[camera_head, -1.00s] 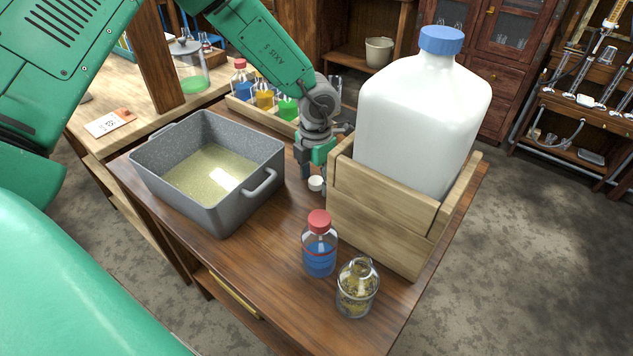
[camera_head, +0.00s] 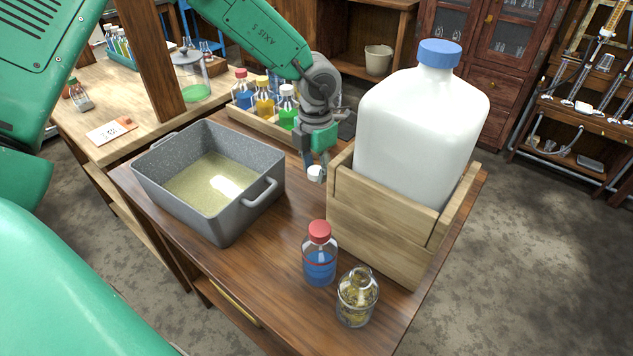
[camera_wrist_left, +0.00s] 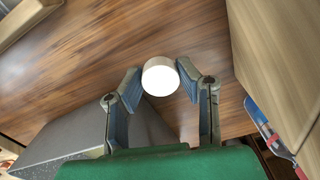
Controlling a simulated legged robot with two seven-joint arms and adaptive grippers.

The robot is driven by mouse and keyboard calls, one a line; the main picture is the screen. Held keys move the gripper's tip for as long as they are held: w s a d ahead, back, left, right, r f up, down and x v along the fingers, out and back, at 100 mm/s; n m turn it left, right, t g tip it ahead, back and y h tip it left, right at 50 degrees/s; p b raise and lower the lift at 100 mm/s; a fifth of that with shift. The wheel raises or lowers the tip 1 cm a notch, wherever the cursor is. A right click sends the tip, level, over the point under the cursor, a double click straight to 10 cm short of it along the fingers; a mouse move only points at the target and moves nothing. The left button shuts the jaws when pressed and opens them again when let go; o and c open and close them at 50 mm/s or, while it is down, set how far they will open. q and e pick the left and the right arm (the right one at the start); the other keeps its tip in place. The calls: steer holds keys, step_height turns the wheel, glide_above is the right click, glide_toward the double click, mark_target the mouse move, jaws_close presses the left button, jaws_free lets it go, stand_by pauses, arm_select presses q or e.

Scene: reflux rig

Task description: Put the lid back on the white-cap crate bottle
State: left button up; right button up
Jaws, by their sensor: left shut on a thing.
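My left gripper (camera_head: 316,164) points down just left of the wooden box that holds the big jug. It is shut on a small round white lid (camera_head: 315,174), held at its fingertips. In the left wrist view the white lid (camera_wrist_left: 160,77) sits between the two fingertips of my gripper (camera_wrist_left: 161,78), above the brown table top. The low wooden crate (camera_head: 262,130) behind the grey pan holds several small bottles, among them a blue one (camera_head: 243,96), a yellow one (camera_head: 264,104) and a green one (camera_head: 287,114). I cannot tell which is lidless. My right gripper is not in view.
A grey pan (camera_head: 266,157) stands left of the gripper. The wooden box (camera_head: 375,228) with a white blue-capped jug (camera_head: 420,140) stands right. A red-capped blue bottle (camera_head: 319,267) and a glass jar (camera_head: 357,298) stand in front. Bare table lies between.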

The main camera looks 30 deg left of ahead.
mark_target(316, 170)
arm_select(q)
step_height(316, 170, up, 4)
steer(key=shift+r, duration=0.15)
